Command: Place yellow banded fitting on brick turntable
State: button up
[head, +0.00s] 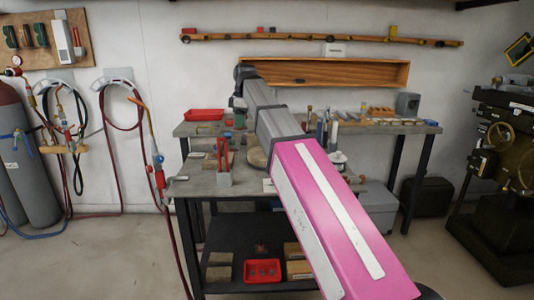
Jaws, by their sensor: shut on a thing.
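My arm runs from the lower right up to a dark joint over the back of the workbench. I cannot make out my gripper or its fingertips; the far end of the arm is small and folds behind its own links. A round tan disc (257,158) lies on the workbench, partly hidden behind my arm; I cannot tell whether it is the brick turntable. I cannot make out the yellow banded fitting. Small upright items (322,128) stand on the bench right of my arm, too small to tell apart.
A red two-pronged piece on a grey block (224,180) stands on the near workbench (195,180). A red tray (204,115) lies on the back bench. A grey box (407,103) stands at its right. Hoses and gas cylinders (22,170) are left, a dark machine (505,150) right.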

jog(key=w+d+f, duration=0.1)
jog(key=d+f, duration=0.1)
jog(key=d, duration=0.1)
jog(key=w+d+f, duration=0.1)
jog(key=d+f, duration=0.1)
jog(key=d, duration=0.2)
jog(key=w+d+f, duration=0.1)
jog(key=d+f, duration=0.1)
jog(key=d, duration=0.1)
jog(key=shift+w+d+f, duration=0.2)
jog(key=shift+d+f, duration=0.15)
jog(key=shift+f, duration=2.05)
jog(key=shift+f, duration=0.15)
jog(key=o, duration=1)
notch_tip(320, 180, up, 12)
jog(key=d, duration=0.2)
jog(key=shift+a, duration=0.1)
